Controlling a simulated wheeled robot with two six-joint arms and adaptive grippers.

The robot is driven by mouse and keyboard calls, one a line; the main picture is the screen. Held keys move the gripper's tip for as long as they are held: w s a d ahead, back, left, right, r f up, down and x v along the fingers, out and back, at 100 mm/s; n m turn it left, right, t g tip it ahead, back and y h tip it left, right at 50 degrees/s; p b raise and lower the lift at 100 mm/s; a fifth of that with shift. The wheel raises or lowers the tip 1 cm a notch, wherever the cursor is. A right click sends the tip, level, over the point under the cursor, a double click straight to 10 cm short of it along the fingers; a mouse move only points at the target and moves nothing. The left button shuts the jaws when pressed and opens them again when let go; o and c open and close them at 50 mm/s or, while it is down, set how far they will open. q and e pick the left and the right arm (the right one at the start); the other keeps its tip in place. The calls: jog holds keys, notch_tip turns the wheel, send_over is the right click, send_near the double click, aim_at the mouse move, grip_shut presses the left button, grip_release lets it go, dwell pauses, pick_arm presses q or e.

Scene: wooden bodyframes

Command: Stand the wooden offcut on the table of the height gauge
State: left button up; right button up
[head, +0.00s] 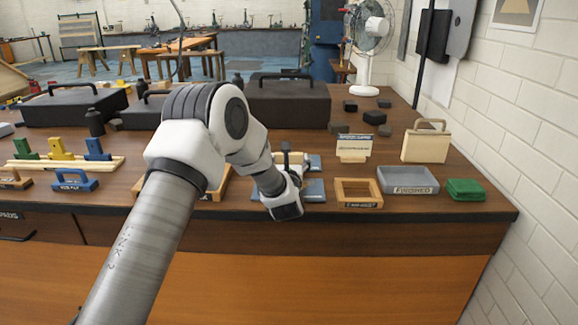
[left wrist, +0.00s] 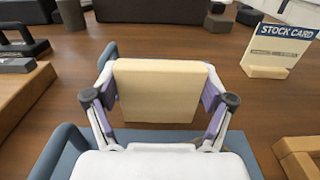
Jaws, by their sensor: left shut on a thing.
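My left gripper (head: 291,163) is over the counter near its front edge in the head view. In the left wrist view my left gripper (left wrist: 161,98) is shut on the wooden offcut (left wrist: 160,88), a pale block with a finger pad at each side. Blue parts, which look like the height gauge (head: 315,190), show beside and below the gripper. In the left wrist view its blue base (left wrist: 243,150) lies under the gripper. The arm hides much of it, and I cannot tell whether the offcut touches it. My right gripper is out of view.
A stock card stand (head: 353,147) is behind to the right. An open wooden tray (head: 358,193), a grey tray marked finished (head: 408,181) and a green stack (head: 466,190) line the front right. Black cases (head: 288,103) stand behind.

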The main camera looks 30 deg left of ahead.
pick_arm(q)
jog(key=shift+r, duration=0.85)
jog(key=shift+s+d+r+b, duration=0.1)
jog(key=shift+s+r+b, duration=0.1)
jog(key=shift+r, duration=0.25)
jog(key=shift+s+d+r+b, duration=0.1)
jog(key=shift+r+b, duration=0.1)
jog(key=shift+r, duration=0.25)
jog(key=r+b+v, duration=0.1)
jog(key=b+v, duration=0.1)
jog(key=v, duration=1.3)
jog(key=shift+s+r, duration=0.2)
jog(key=shift+r, duration=0.05)
